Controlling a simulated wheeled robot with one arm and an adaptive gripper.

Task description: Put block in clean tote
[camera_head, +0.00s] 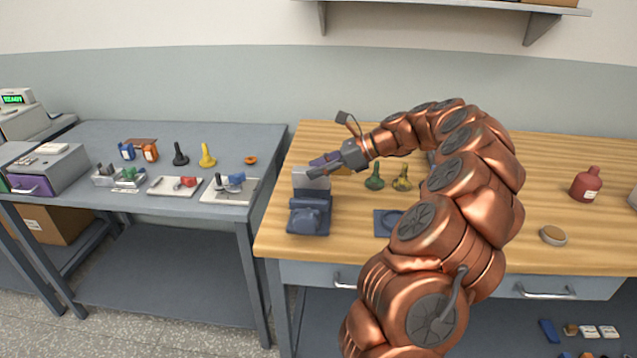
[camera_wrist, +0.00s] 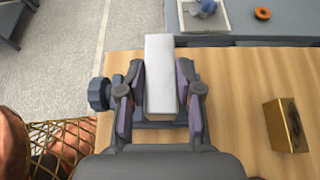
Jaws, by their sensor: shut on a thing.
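A pale grey-white block (camera_wrist: 159,75) is held between the two fingers of my gripper (camera_wrist: 160,100) in the wrist view. In the head view the block (camera_head: 312,181) shows near the left end of the wooden bench, at my gripper (camera_head: 322,168). A blue device (camera_head: 309,216) stands close in front of and below it; I cannot tell whether the block touches it. I cannot make out for certain which container is the clean tote.
The wooden bench (camera_head: 540,205) holds a green (camera_head: 374,178) and a yellow bobbin-like piece (camera_head: 402,178), and a red bottle (camera_head: 586,185). The grey table (camera_head: 200,142) at left holds trays with small parts and an orange ring (camera_head: 250,160). A floor gap separates them.

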